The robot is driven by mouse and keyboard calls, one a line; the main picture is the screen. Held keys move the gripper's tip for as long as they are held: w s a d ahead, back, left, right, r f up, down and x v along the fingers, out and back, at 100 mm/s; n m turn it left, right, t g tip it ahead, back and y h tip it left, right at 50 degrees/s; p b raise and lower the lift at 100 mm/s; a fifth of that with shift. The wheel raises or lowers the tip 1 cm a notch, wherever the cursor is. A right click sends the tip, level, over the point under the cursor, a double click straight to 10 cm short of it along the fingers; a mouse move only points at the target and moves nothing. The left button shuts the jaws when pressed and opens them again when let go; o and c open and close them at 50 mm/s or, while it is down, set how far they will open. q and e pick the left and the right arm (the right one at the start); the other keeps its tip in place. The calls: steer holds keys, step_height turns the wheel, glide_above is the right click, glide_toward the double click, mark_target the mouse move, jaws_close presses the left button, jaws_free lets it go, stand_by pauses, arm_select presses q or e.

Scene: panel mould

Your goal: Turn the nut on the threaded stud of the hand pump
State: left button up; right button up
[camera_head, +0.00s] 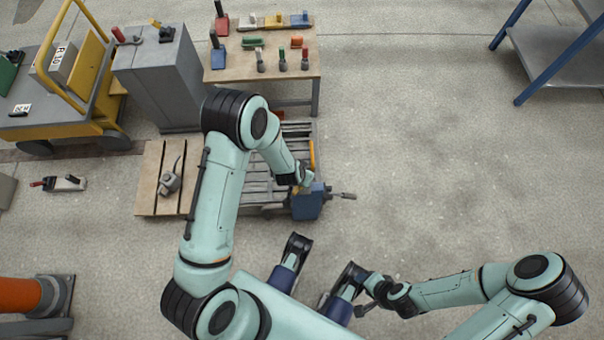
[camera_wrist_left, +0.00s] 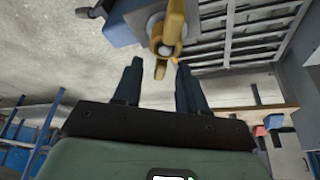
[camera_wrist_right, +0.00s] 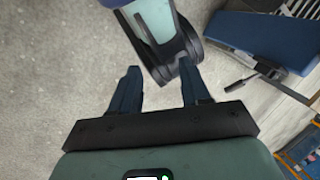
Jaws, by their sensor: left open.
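The hand pump is a blue box (camera_head: 308,205) with a dark handle (camera_head: 343,196) on its right, at the front right corner of the slatted grey frame. In the left wrist view its blue body (camera_wrist_left: 115,30) is at the top. A yellow winged nut (camera_wrist_left: 175,28) sits on its side around a pale round centre; the stud itself is mostly hidden. My left gripper (camera_wrist_left: 160,66) is open, with the nut's lower wing seen between its fingertips. I cannot tell whether they touch. In the head view my left gripper (camera_head: 303,182) is at the pump. My right gripper (camera_wrist_right: 158,75) is open and empty, away from the pump.
The slatted frame (camera_head: 262,190) lies beside a wooden board (camera_head: 150,185) with a metal part. Behind stand a tool table (camera_head: 280,65), a grey cabinet (camera_head: 160,75) and a yellow cart (camera_head: 70,120). The floor on the right is clear up to a blue-framed rack (camera_head: 560,60).

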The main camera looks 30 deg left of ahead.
mark_target(295, 189)
arm_select(q)
steer(key=shift+f, duration=0.3)
steer(key=p+v, duration=0.1)
steer(key=v, duration=0.3)
steer(key=shift+r+p, duration=0.15)
steer(key=shift+p, duration=0.15)
steer(key=p+v, duration=0.3)
steer(key=v, duration=0.6)
steer(key=shift+s+r, duration=0.15)
steer(key=shift+r, duration=0.15)
arm_select(e)
steer(key=shift+g, duration=0.5)
steer(key=s+r, duration=0.1)
steer(key=s+a+r, duration=0.1)
steer(key=r, duration=0.1)
steer(key=shift+s+r, duration=0.25)
steer(key=shift+s, duration=0.1)
